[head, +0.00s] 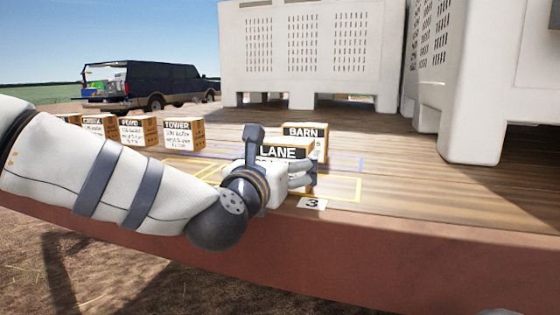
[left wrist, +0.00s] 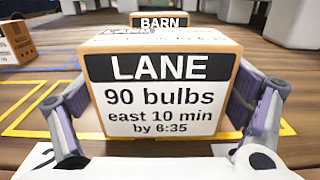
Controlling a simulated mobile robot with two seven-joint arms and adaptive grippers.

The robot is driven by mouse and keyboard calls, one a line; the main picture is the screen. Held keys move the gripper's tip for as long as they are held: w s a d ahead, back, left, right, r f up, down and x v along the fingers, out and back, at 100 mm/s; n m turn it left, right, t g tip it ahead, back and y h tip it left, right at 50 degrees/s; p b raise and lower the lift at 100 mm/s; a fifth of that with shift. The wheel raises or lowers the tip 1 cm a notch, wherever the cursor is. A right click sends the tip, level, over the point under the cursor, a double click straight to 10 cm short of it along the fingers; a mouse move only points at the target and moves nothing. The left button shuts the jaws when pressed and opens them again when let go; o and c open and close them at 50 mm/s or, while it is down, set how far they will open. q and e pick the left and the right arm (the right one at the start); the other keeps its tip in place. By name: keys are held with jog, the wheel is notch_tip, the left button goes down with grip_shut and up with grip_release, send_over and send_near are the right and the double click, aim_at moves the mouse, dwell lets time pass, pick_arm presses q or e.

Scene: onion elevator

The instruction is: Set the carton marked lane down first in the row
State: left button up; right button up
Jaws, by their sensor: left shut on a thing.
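The carton marked LANE (head: 279,153) is a brown box with a white label; the left wrist view shows its face (left wrist: 160,97) reading "90 bulbs, east 10 min, by 6:35". My left gripper (head: 293,172) is shut on it, with one finger at each side. The carton is upright near the front edge of the wooden deck, by yellow outlined spaces (head: 340,200) and a card marked 3 (head: 312,204). Whether it touches the deck cannot be told. A carton marked BARN (head: 304,131) stands just behind it.
A carton marked TOWER (head: 184,132) and several others stand in a line on the left of the deck. White vented crates (head: 310,45) stand at the back and right. A dark van (head: 155,85) is parked beyond. The deck at right front is clear.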

pick_arm(q)
jog(key=o, duration=1.3)
jog(key=shift+f, duration=0.1)
